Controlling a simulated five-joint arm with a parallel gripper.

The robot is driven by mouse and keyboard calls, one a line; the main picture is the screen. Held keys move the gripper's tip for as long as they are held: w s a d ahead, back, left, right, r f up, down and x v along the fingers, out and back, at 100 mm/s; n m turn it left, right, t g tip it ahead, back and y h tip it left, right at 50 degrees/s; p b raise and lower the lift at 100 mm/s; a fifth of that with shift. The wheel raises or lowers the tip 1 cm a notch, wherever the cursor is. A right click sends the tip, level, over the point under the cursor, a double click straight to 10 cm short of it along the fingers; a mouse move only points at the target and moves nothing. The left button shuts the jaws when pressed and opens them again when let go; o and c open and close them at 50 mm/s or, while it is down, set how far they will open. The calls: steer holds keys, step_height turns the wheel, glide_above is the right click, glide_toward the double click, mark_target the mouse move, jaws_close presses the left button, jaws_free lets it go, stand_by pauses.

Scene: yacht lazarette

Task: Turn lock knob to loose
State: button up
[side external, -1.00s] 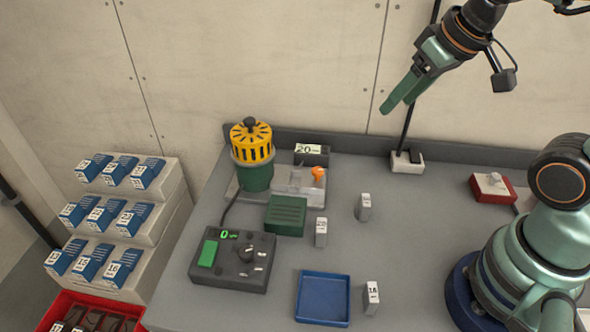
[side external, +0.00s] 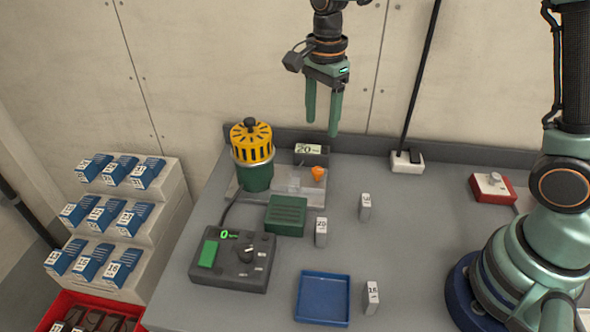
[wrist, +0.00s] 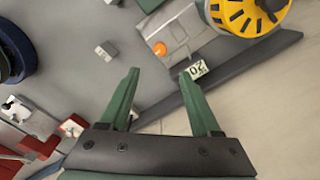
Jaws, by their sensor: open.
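An orange knob (side external: 318,174) sits on a pale grey fixture (side external: 312,190) with a clear part, beside the yellow-topped green machine (side external: 252,155). It also shows in the wrist view (wrist: 160,48), beyond the fingertips. I take it to be the lock knob, though no loose or tight marking on it is legible. My gripper (side external: 322,127) is open and empty, pointing down in the air above the knob and apart from it. In the wrist view the two green fingers of my gripper (wrist: 158,73) stand spread with nothing between them.
A display reading 20 (side external: 309,149) stands behind the knob. A green block (side external: 286,215), a black control box (side external: 233,262), a blue tray (side external: 323,299) and small numbered blocks (side external: 365,206) lie in front. A red box (side external: 492,188) is at right.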

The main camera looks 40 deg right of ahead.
mark_target(318, 169)
step_height(318, 169, down, 12)
steer(key=shift+f, duration=0.15)
stand_by(0.4)
jaws_close()
